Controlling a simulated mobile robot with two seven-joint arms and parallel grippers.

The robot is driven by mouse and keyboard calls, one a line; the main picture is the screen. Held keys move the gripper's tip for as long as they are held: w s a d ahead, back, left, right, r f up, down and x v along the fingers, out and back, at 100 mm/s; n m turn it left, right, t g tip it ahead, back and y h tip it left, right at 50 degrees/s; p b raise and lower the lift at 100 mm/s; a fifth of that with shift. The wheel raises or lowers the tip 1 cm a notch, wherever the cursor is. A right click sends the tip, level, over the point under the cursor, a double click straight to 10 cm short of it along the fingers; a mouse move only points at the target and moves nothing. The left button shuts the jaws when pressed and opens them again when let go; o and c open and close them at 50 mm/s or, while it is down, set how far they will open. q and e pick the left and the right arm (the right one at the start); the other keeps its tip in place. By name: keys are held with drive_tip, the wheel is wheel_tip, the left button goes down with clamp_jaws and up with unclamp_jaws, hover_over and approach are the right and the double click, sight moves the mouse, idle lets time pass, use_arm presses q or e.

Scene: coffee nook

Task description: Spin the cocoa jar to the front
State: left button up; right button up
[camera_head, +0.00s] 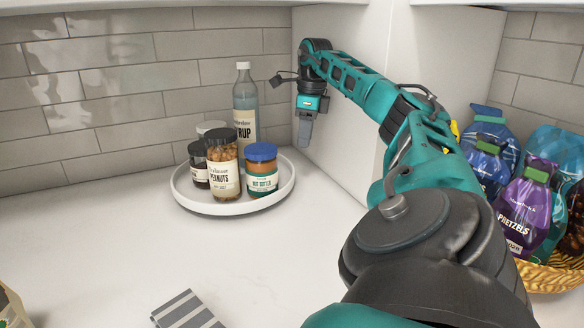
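A round white turntable (225,207) stands on the counter in the back corner. It carries a peanuts jar (224,175) in front, a nut butter jar (262,180) with a blue lid at right, a small dark jar (198,168) at left and a tall syrup bottle (245,105) behind. A pale-lidded jar (209,127) is mostly hidden behind the peanuts jar; no label reading cocoa is visible. My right gripper (306,137) points down beyond the turntable's back right side, above its rim level. Its finger gap cannot be made out. My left gripper is out of view.
A wicker basket (548,276) with several snack bags, including purple pretzels (522,212), stands at right. A striped grey cloth (185,310) lies at the front. Tiled wall and a white panel (345,75) bound the corner. The counter (110,250) left of the turntable is clear.

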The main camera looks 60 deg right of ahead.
sight(291, 164)
drive_tip(key=w+a+r+m+t+h+b, duration=0.1)
drive_tip(key=a+r+m+t+h+b, duration=0.25)
drive_tip(key=m, duration=1.05)
drive_tip(key=shift+g, duration=0.95)
drive_tip(key=b+x, duration=0.3)
drive_tip(key=x, duration=1)
drive_tip(key=shift+s+d+f, duration=0.1)
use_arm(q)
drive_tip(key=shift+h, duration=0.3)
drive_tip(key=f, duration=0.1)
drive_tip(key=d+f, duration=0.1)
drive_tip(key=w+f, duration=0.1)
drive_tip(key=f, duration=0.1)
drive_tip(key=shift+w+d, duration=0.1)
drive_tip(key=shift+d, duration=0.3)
use_arm(e)
drive_tip(key=shift+c, duration=0.2)
drive_tip(key=shift+c, duration=0.8)
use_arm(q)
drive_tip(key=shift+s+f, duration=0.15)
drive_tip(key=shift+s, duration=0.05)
use_arm(e)
clamp_jaws()
